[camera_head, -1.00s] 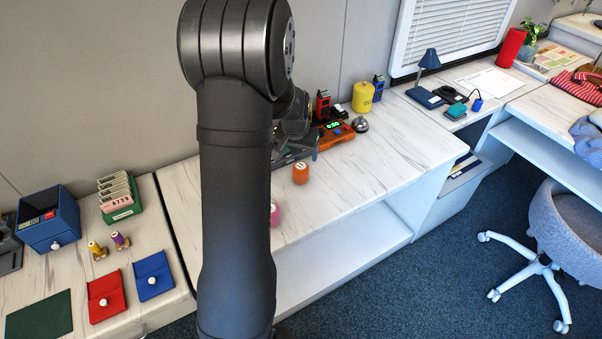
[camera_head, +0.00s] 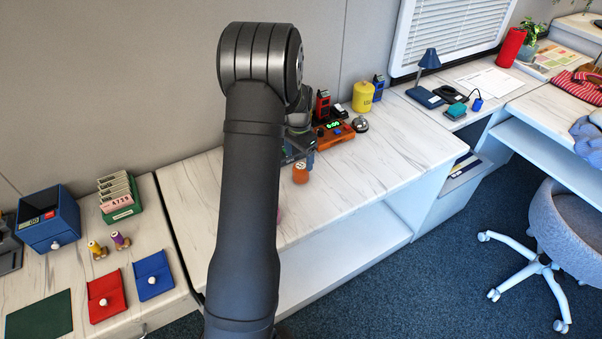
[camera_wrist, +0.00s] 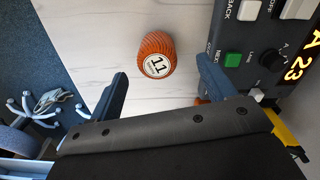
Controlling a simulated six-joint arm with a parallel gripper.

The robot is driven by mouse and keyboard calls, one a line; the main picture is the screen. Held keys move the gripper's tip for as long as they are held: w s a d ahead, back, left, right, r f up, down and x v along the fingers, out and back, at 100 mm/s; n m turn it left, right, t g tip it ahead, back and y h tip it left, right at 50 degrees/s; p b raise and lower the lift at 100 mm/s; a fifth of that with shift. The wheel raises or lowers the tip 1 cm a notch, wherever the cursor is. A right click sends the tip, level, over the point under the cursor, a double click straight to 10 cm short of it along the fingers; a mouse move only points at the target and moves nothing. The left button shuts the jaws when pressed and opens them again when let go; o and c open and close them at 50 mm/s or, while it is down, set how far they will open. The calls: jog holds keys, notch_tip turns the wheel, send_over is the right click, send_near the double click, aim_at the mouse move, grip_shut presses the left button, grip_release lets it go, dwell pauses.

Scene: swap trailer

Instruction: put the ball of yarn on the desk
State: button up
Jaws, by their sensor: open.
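A small orange ribbed ball (camera_head: 300,173) with a round label sits on the white marbled counter (camera_head: 370,175); it looks like the ball of yarn. In the wrist view the orange ball (camera_wrist: 152,43) shows a label reading 11. My gripper (camera_wrist: 162,73) is open and empty, with one dark finger toward each side of the ball and the ball just beyond the fingertips. I cannot tell if a finger touches it. In the head view my arm hides most of the gripper. A desk (camera_head: 482,83) with a blue lamp stands at the right.
A dark button console (camera_wrist: 262,45) stands close beside my right finger in the wrist view. An orange clock (camera_head: 338,139), a bell (camera_head: 360,125) and a yellow canister (camera_head: 363,97) stand behind. A pink object (camera_head: 279,214) is mostly hidden by my arm. The counter's right part is clear.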

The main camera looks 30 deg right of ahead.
aim_at(302, 166)
jog(key=f, duration=0.7)
jog(key=shift+s+d+f, duration=0.25)
jog(key=shift+f, duration=0.05)
jog(key=c, duration=1.2)
jog(key=shift+o, duration=0.2)
jog(key=shift+r, duration=0.15)
notch_tip(302, 166, up, 4)
jog(key=shift+s+d+r, duration=0.1)
jog(key=shift+s+r, duration=0.05)
jog(key=s+d+r, duration=0.4)
jog(key=s+r, duration=0.2)
jog(key=s, duration=0.5)
jog(key=w+a+r+n, duration=0.2)
jog(key=w+a+n, duration=0.1)
jog(key=w+a, duration=0.6)
jog(key=w+a+r+n, duration=0.2)
jog(key=w+a+n, duration=0.1)
jog(key=w+a, duration=0.55)
jog(key=w+a+r+n, duration=0.1)
jog(key=a+n, duration=0.2)
jog(key=a, duration=0.9)
jog(key=w+a+r+n, duration=0.2)
jog(key=a+n, duration=0.1)
jog(key=a, duration=0.9)
jog(key=shift+w+a, duration=0.15)
jog(key=shift+a, duration=0.25)
